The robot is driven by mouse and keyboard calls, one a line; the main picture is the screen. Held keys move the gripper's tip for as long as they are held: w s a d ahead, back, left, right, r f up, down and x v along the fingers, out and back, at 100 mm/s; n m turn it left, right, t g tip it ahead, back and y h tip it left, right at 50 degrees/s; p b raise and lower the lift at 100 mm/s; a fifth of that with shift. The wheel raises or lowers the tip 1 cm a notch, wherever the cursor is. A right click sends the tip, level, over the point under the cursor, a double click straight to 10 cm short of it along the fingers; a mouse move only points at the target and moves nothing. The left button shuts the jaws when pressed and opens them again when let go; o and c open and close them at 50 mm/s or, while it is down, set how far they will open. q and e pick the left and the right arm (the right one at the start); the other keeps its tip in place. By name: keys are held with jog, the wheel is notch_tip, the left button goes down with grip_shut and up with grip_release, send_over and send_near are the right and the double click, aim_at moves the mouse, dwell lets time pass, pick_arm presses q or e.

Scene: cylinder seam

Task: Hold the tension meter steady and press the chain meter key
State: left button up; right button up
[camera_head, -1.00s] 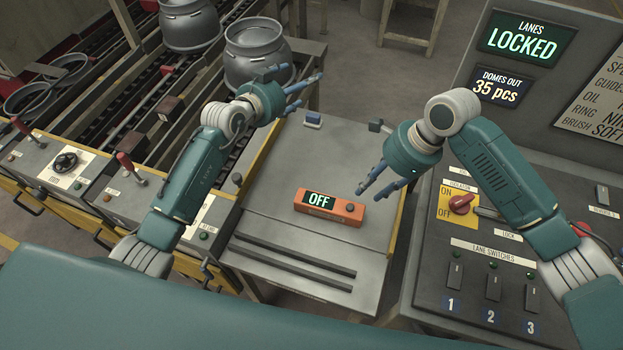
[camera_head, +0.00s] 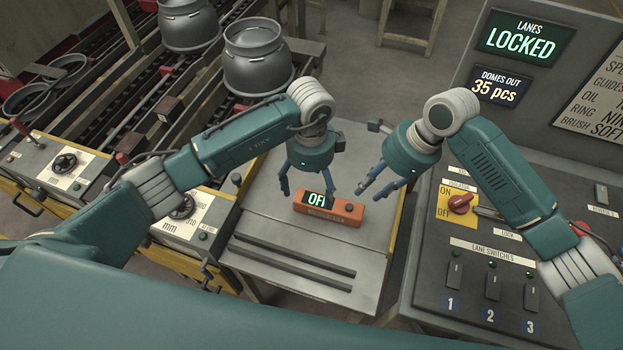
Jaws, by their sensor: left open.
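The orange tension meter (camera_head: 335,218) lies on the grey bench top, its display reading OFF, with the last letter partly covered by a finger of my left gripper. A dark round key (camera_head: 349,208) is at the meter's right end. My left gripper (camera_head: 307,197) is open and points down over the meter's left part, one finger near its left end and one in front of the display. I cannot tell whether the fingers touch it. My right gripper (camera_head: 367,195) is open and empty, just right of the meter's key end, its fingers pointing down-left.
The bench top (camera_head: 275,225) has two dark bars (camera_head: 290,262) at its front. A control panel (camera_head: 470,280) with a red isolator knob (camera_head: 460,203) and lane switches stands right; its screen (camera_head: 522,40) reads LOCKED. Metal pots (camera_head: 258,60) stand behind on the conveyor.

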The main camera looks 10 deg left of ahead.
aim_at(311, 202)
pick_arm(q)
notch_tip(311, 202, down, 9)
dwell(0.3)
jog(key=c, duration=1.3)
jog(key=shift+c, duration=1)
pick_arm(e)
jog(key=shift+c, duration=1.1)
grip_shut()
